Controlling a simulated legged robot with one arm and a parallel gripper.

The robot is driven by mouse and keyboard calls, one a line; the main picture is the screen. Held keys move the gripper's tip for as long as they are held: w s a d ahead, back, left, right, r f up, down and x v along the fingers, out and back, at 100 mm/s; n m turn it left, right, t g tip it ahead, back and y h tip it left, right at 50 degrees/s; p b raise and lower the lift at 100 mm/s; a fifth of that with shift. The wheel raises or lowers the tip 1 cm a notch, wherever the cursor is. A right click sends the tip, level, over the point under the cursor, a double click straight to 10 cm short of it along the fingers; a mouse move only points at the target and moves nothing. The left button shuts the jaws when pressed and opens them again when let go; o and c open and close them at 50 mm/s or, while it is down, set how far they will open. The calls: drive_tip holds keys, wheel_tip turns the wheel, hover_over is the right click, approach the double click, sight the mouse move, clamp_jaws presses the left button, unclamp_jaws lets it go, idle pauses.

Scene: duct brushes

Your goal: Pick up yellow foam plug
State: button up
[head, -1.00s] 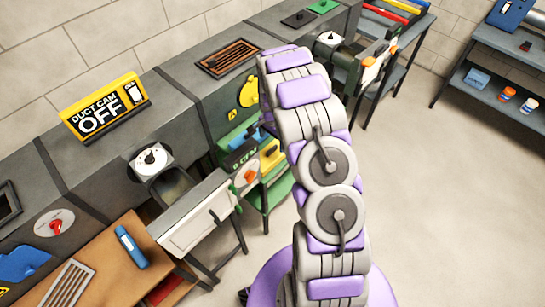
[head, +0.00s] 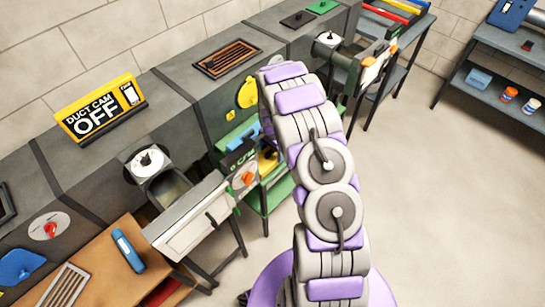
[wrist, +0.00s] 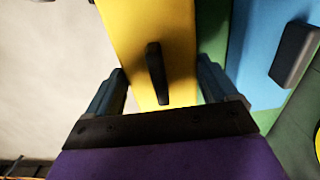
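The yellow foam plug (wrist: 150,30) fills the upper middle of the wrist view as a flat yellow block with a black handle (wrist: 157,75). My gripper (wrist: 165,88) is open. Its two dark fingers stand on either side of the handle with gaps, and the handle lies between them in the picture. I cannot tell whether the fingers touch the yellow face. In the head view a yellow piece (head: 268,162) shows low beside my arm, mostly hidden by it. My gripper is hidden behind the arm there.
In the wrist view a blue block (wrist: 260,50) with a dark handle lies to the right on green. In the head view a green stand (head: 270,190) holds these pieces below the grey duct (head: 215,95). A panel with an orange knob (head: 247,178) is close by. Open floor lies right.

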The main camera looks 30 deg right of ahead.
drive_tip(key=shift+a+r, duration=0.1)
drive_tip(key=shift+a, duration=0.6)
drive_tip(key=c, duration=0.5)
drive_tip(key=shift+d, duration=0.1)
drive_tip(key=shift+c, duration=1.2)
drive_tip(key=shift+d, duration=0.5)
wheel_tip(320, 180, up, 14)
drive_tip(key=p, duration=0.3)
drive_tip(key=shift+a, duration=0.3)
